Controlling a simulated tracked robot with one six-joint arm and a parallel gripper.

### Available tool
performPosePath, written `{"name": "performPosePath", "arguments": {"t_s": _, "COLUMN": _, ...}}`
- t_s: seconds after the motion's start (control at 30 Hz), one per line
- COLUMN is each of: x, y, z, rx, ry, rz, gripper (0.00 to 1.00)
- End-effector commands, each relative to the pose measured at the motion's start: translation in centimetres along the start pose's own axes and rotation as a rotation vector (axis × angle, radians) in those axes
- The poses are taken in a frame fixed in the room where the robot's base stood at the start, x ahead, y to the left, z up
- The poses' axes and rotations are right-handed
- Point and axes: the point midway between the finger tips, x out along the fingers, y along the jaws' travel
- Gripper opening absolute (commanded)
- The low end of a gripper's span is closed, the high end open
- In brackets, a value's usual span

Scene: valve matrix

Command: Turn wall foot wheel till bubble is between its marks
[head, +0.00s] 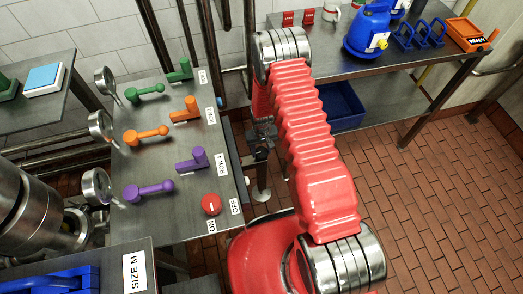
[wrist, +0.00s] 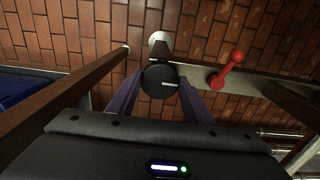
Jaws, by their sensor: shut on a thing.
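In the wrist view my gripper (wrist: 160,88) has one finger on each side of a round black wheel (wrist: 160,80) and is shut on it. The wheel has a short white line on its face, pointing right. A pale round foot pad (wrist: 159,38) shows on the floor just beyond it.
In the head view a valve panel (head: 160,215) is left of my arm. Open tiled floor (head: 430,200) lies to the right.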

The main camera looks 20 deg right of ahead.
Motion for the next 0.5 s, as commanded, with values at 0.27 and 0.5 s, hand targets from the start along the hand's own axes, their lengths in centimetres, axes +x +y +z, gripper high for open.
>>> {"name": "performPosePath", "arguments": {"t_s": 0.27, "x": -0.01, "y": 0.01, "z": 0.01, "rx": 0.0, "ry": 0.0, "rz": 0.0, "gripper": 0.23}}
{"name": "performPosePath", "arguments": {"t_s": 0.5, "x": -0.02, "y": 0.01, "z": 0.01, "rx": -0.022, "ry": 0.0, "rz": 0.0, "gripper": 0.23}}
